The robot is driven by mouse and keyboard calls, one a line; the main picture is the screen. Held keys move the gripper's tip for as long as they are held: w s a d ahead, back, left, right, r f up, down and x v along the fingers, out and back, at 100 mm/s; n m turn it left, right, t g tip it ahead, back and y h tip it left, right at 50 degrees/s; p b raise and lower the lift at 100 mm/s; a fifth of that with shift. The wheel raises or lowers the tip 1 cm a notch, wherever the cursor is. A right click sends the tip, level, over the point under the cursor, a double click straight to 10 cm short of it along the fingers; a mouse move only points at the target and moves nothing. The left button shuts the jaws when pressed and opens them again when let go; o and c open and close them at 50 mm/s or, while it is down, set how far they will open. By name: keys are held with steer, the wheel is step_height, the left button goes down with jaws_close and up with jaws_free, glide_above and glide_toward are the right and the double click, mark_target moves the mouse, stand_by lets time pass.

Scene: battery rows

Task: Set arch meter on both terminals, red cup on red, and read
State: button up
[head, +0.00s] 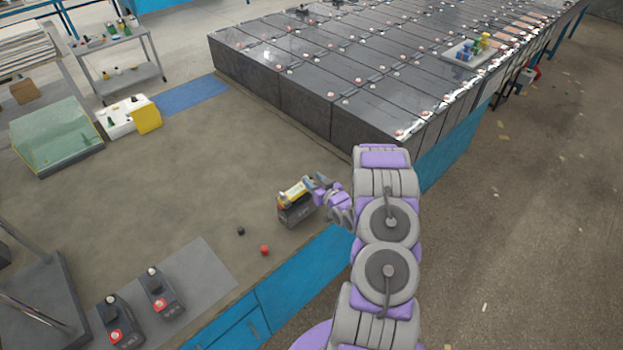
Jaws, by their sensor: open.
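A small dark box with pale markings (297,212) stands on the bench near its front edge. A yellow and pale piece (294,191) lies across its top; it may be the arch meter, but its cups cannot be made out. My gripper (315,187) is open at the right end of this yellow piece; whether they touch is unclear. Two small dark batteries stand at lower left, one (161,292) behind the other (120,322). Each has a red terminal and a pale terminal on top. A small red piece (264,250) and a small black piece (240,231) lie loose on the bench.
Large dark battery rows (335,85) fill the back, with a tray of coloured items (467,53) on top. A clear greenish case (56,135) and a white bin with a yellow panel (128,117) stand at left. The middle of the bench (200,180) is clear.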

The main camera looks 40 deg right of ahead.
steer(key=v, duration=1.5)
steer(key=shift+p, duration=0.35)
steer(key=shift+s+d+f, duration=0.1)
steer(key=shift+f, duration=0.05)
